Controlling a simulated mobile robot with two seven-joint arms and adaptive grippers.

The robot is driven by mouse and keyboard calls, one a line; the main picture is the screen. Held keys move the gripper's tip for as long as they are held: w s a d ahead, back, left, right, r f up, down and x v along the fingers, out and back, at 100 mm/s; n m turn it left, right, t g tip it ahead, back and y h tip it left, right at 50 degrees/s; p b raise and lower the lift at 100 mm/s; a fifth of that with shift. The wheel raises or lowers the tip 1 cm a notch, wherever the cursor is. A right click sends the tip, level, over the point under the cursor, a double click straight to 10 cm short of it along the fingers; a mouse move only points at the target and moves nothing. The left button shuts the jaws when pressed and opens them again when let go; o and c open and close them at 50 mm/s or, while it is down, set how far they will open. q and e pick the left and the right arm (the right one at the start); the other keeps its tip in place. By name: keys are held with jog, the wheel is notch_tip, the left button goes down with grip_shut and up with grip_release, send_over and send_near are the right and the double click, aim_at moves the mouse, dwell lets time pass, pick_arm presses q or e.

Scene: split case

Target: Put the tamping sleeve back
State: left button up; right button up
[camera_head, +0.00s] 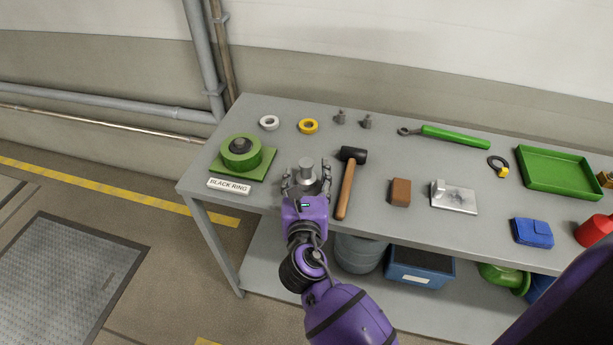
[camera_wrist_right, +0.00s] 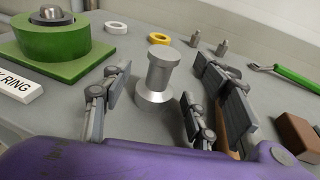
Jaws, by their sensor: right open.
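A grey metal spool-shaped piece, which looks like the tamping sleeve (camera_head: 307,172), stands upright on the table near its front edge. It also shows in the right wrist view (camera_wrist_right: 156,82), with a wide base, a narrower neck and a flanged top. My right gripper (camera_head: 305,180) is open, with its fingers on either side of the sleeve. In the right wrist view a gap shows between the fingers and the sleeve. A green round housing (camera_head: 235,160) with a dark centre sits on a green plate to the left, behind a "BLACK RING" sign (camera_head: 229,186). My left gripper is not in view.
A hammer (camera_head: 347,184) lies close to the right of my right gripper. A white ring (camera_head: 269,122), a yellow ring (camera_head: 308,126) and two small grey pieces lie behind. A brown block (camera_head: 400,191), metal plate (camera_head: 454,198), wrench (camera_head: 455,137) and green tray (camera_head: 559,189) are farther right.

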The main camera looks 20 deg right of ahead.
jog(key=v, duration=1.1)
jog(key=s+d+f+m+g+y, duration=0.1)
jog(key=s+f+m+g+y, duration=0.1)
jog(key=s+f+m, duration=0.55)
jog(key=s+d+f+m+g+y, duration=0.1)
jog(key=s+f+m+g+y, duration=0.3)
jog(key=f, duration=0.6)
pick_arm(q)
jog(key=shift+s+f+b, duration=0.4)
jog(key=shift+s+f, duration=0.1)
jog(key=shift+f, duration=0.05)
pick_arm(e)
jog(key=s+d+f+m, duration=0.2)
jog(key=s+f+m, duration=0.2)
jog(key=s+m, duration=0.3)
jog(key=s+d+f+m+g, duration=0.1)
jog(key=s+d+f+m, duration=0.2)
jog(key=m, duration=1)
jog(key=s+f, duration=0.2)
jog(key=s, duration=0.2)
jog(key=shift+s+d, duration=0.25)
jog(key=shift+d, duration=0.05)
